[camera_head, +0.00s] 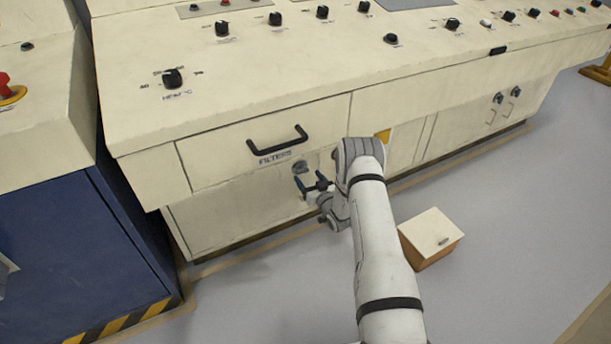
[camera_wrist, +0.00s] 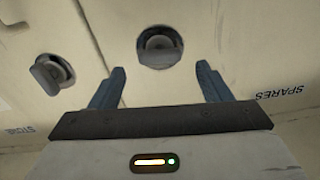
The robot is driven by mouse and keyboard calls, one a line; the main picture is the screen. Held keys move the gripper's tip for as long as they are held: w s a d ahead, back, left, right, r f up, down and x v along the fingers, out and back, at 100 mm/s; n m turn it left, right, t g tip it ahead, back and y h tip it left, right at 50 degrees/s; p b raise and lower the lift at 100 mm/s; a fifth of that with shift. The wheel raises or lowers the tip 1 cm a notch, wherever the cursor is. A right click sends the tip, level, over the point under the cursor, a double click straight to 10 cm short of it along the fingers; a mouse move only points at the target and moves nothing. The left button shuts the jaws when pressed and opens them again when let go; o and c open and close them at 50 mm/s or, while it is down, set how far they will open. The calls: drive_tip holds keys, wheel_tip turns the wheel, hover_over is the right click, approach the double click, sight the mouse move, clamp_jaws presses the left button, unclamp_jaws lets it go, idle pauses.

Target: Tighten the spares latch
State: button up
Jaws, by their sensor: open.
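The spares latch (camera_wrist: 158,47) is a round grey fitting with a dark recess and a grip piece, on the cream cabinet front by the SPARES label (camera_wrist: 279,92). In the head view a latch (camera_head: 300,167) shows below the FILTERS drawer, just beyond my gripper (camera_head: 310,183). In the wrist view my gripper (camera_wrist: 160,72) is open and empty. Its two blue-grey fingers point at the latch, one to each side in the picture. I see no contact; the exact gap is unclear.
A second latch (camera_wrist: 52,74) sits to the left in the wrist view, with its grip angled. The FILTERS drawer handle (camera_head: 277,141) juts out above my gripper. A box with a cream lid (camera_head: 431,233) stands on the floor right of my arm.

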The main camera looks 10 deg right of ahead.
sight(302, 170)
drive_tip(key=shift+x, duration=1.45)
drive_tip(key=shift+c, duration=0.3)
drive_tip(key=shift+b, duration=0.3)
drive_tip(key=c, duration=0.9)
